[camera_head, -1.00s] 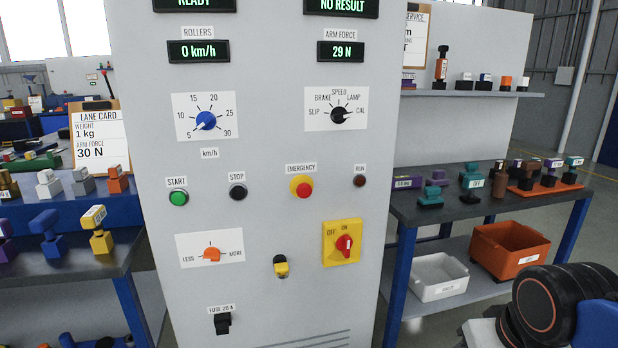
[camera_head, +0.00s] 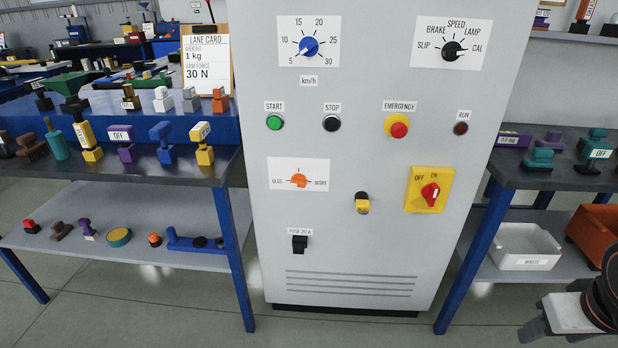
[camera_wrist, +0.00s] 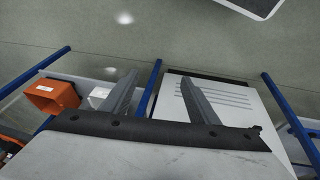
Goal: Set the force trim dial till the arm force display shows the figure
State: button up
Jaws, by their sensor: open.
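The force trim dial (camera_head: 298,180) is an orange knob on a white plate marked LESS and MORE, low on the grey cabinet's front. Its pointer position is too small to read surely. The arm force display is outside the current head view. The lane card (camera_head: 207,62) at the left reads weight 1 kg, arm force 30 N. My gripper (camera_wrist: 157,80) is open and empty in the wrist view, its two fingers spread apart, away from the dial. Part of my arm shows at the lower right of the head view.
The cabinet (camera_head: 350,235) also bears a speed dial (camera_head: 309,47), a mode dial (camera_head: 452,51), start (camera_head: 275,122), stop (camera_head: 332,123) and emergency (camera_head: 398,127) buttons, and a red switch (camera_head: 430,193). Tables with tools flank it. A white bin (camera_head: 525,262) stands right. Floor in front is clear.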

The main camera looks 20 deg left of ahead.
jog(key=w+a+n+t+h, duration=0.2)
jog(key=w+a+n+h, duration=0.15)
jog(key=w+n, duration=0.4)
jog(key=w+a+n+t+h, duration=0.1)
jog(key=w+a+n+h, duration=0.25)
jog(key=w+n, duration=0.4)
jog(key=n+t+y, duration=1.1)
jog(key=n+y, duration=0.1)
jog(key=n, duration=0.8)
send_near(298, 184)
jog(key=x, duration=0.9)
jog(key=shift+w, duration=0.1)
jog(key=shift+m, duration=0.3)
jog(key=c, duration=1)
